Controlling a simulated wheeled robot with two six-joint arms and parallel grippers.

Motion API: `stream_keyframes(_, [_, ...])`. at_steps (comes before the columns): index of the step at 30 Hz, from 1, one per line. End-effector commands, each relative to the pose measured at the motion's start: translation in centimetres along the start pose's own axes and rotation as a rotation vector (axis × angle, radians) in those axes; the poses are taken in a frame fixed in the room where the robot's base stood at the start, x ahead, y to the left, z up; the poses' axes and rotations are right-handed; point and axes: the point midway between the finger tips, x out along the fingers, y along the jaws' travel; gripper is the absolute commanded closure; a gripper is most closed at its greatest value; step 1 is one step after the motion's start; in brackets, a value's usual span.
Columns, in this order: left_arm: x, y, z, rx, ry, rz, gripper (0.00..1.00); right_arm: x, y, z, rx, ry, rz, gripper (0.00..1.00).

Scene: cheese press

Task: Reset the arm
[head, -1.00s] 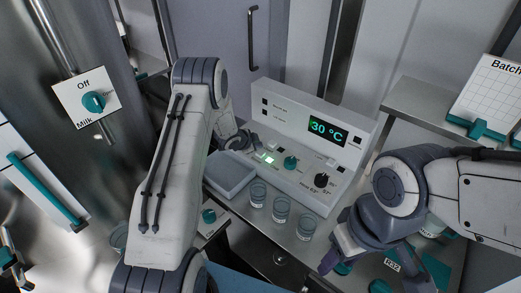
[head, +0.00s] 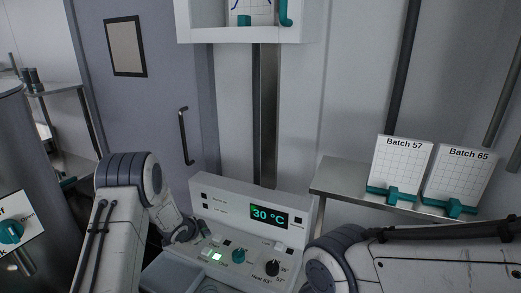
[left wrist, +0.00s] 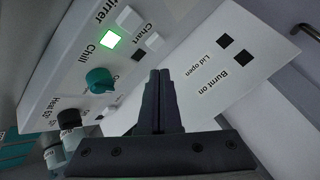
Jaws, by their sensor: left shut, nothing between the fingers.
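My left arm comes in from the left in the head view. Its gripper (head: 186,233) is at the left end of the white control panel (head: 225,210). In the left wrist view the two dark fingers (left wrist: 158,75) are together with nothing between them, in front of the panel. Whether they touch it cannot be told. The panel's display (head: 268,216) reads 30 °C. One button (head: 218,257) glows green, and it also shows in the left wrist view (left wrist: 111,39). My right arm comes in from the right, its gripper below the picture.
A teal knob (head: 238,256) and a black knob (head: 272,268) stand on the panel. A steel shelf (head: 345,185) at right holds the Batch 57 (head: 402,165) and Batch 65 (head: 460,175) charts. A tray (head: 172,277) is at the bottom. A dial plate (head: 12,232) is at far left.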

Motion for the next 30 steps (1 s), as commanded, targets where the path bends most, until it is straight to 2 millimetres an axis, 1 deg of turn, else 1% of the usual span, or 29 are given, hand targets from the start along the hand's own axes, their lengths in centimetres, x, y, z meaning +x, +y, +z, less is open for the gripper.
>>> stream_keyframes(1, [-1.6,0.2,-2.6,-0.005,-0.018,0.003,1.00,0.0,0.0,0.0,0.000,0.000,0.000,0.50])
stream_keyframes(2, [-2.6,0.6,-4.0,-0.018,-0.036,0.008,1.00,0.0,0.0,0.0,0.000,0.000,0.000,0.50])
stream_keyframes(3, [-4.2,1.3,-5.7,-0.039,-0.063,0.016,1.00,0.0,0.0,0.0,0.000,0.000,0.000,0.50])
stream_keyframes(4, [-5.5,2.0,-7.0,-0.056,-0.084,0.023,1.00,0.0,0.0,0.0,0.000,0.000,0.000,0.50])
stream_keyframes(5, [-6.9,2.9,-8.2,-0.076,-0.108,0.033,1.00,0.0,0.0,0.0,0.000,0.000,0.000,0.50])
stream_keyframes(6, [-8.9,4.2,-9.7,-0.101,-0.137,0.048,1.00,0.0,0.0,0.0,0.000,0.000,0.000,0.50])
stream_keyframes(8, [-12.0,6.4,-11.5,-0.140,-0.179,0.071,1.00,0.0,0.0,0.0,0.000,0.000,0.000,0.50])
stream_keyframes(9, [-14.2,8.1,-12.5,-0.166,-0.206,0.094,1.00,0.0,0.0,0.0,0.000,0.000,0.000,0.50])
stream_keyframes(11, [-17.6,10.8,-13.7,-0.203,-0.246,0.130,1.00,0.0,0.0,0.0,0.000,0.000,0.000,0.50])
stream_keyframes(12, [-19.9,12.8,-14.1,-0.228,-0.274,0.155,1.00,0.0,0.0,0.0,0.000,0.000,0.000,0.50])
stream_keyframes(14, [-23.4,15.8,-14.4,-0.264,-0.315,0.199,1.00,0.0,0.0,0.0,0.000,0.000,0.000,0.50])
stream_keyframes(15, [-25.8,17.7,-14.4,-0.286,-0.342,0.230,1.00,0.0,0.0,0.0,0.000,0.000,0.000,0.50])
stream_keyframes(16, [-27.5,19.2,-14.2,-0.301,-0.364,0.254,1.00,0.0,0.0,0.0,0.000,0.000,0.000,0.50])
stream_keyframes(17, [-29.1,20.6,-14.0,-0.314,-0.383,0.279,1.00,0.0,0.0,0.0,0.000,0.000,0.000,0.50])
stream_keyframes(18, [-31.2,22.4,-13.5,-0.328,-0.411,0.312,1.00,0.0,0.0,0.0,0.000,0.000,0.000,0.50])
stream_keyframes(21, [-35.7,26.2,-12.0,-0.355,-0.473,0.388,1.00,0.0,0.0,0.0,0.000,0.000,0.000,0.50])
stream_keyframes(24, [-38.9,28.8,-10.5,-0.368,-0.522,0.446,1.00,0.0,0.0,0.0,0.000,0.000,0.000,0.50])
stream_keyframes(25, [-39.5,29.3,-10.2,-0.372,-0.534,0.460,1.00,0.0,0.0,0.0,0.000,0.000,0.000,0.50])
stream_keyframes(27, [-40.6,30.3,-9.6,-0.374,-0.553,0.482,1.00,0.0,0.0,0.0,0.000,0.000,0.000,0.50])
stream_keyframes(30, [-41.3,30.8,-9.2,-0.377,-0.568,0.495,1.00,0.0,0.0,0.0,0.000,0.000,0.000,0.50])
